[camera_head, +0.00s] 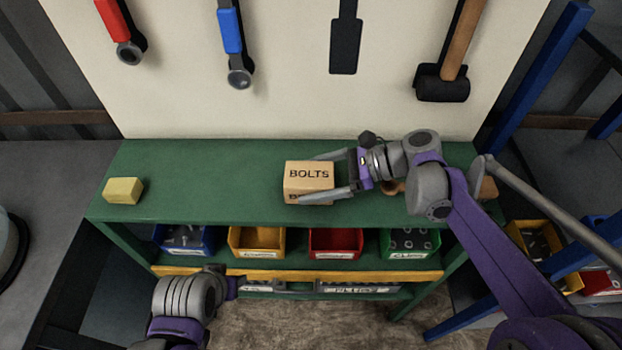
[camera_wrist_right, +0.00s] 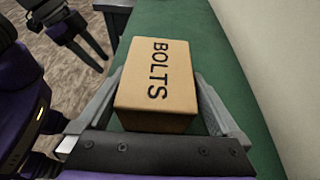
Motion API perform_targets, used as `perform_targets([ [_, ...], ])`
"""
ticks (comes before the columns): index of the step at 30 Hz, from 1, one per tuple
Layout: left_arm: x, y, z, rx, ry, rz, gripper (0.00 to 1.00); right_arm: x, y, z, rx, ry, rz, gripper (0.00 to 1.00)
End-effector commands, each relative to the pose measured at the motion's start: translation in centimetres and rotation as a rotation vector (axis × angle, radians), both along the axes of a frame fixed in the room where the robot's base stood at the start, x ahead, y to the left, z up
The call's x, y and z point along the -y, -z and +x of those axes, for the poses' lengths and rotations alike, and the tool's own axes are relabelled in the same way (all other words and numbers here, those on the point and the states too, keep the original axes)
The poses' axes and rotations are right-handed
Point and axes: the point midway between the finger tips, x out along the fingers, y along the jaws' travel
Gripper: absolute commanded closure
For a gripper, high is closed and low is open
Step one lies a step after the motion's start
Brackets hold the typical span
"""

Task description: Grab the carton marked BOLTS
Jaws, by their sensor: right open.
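The tan carton marked BOLTS (camera_head: 308,174) stands on the green bench top. It fills the middle of the right wrist view (camera_wrist_right: 156,80), its lettered top facing the camera. My right gripper (camera_head: 309,179) is open around it, one finger on the far side and one on the near side. In the right wrist view the fingers (camera_wrist_right: 157,84) flank the carton; I cannot tell whether they touch it. My left arm is low at the front left in the head view. The left gripper (camera_wrist_right: 78,32) shows small at the upper left of the wrist view, its jaw opening unclear.
A yellow block (camera_head: 123,191) lies at the bench's left end. A brown item (camera_head: 488,188) is at the right end, partly behind my right arm. Blue (camera_head: 184,240), yellow, red and green bins stand on the shelf below. Tools hang on the back panel. The bench top's left middle is clear.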

Motion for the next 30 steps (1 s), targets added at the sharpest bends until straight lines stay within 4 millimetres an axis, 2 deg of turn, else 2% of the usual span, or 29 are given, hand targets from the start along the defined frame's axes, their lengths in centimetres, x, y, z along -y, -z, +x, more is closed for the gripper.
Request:
perform_targets([
  [8,0.00,0.00,0.00,0.000,0.000,0.000,0.50,-0.45,0.21,0.00,0.000,0.000,0.000,0.00],
  [11,0.00,0.00,0.00,0.000,0.000,0.000,0.50,-0.43,0.20,0.00,0.000,0.000,0.000,0.14],
  [25,0.00,0.00,0.00,0.000,0.000,0.000,0.50,-0.40,0.20,0.02,0.001,0.001,0.000,0.99],
  [30,0.00,-0.01,0.00,0.000,0.000,0.000,0.50,-0.42,0.13,0.01,0.001,0.001,0.001,1.00],
])
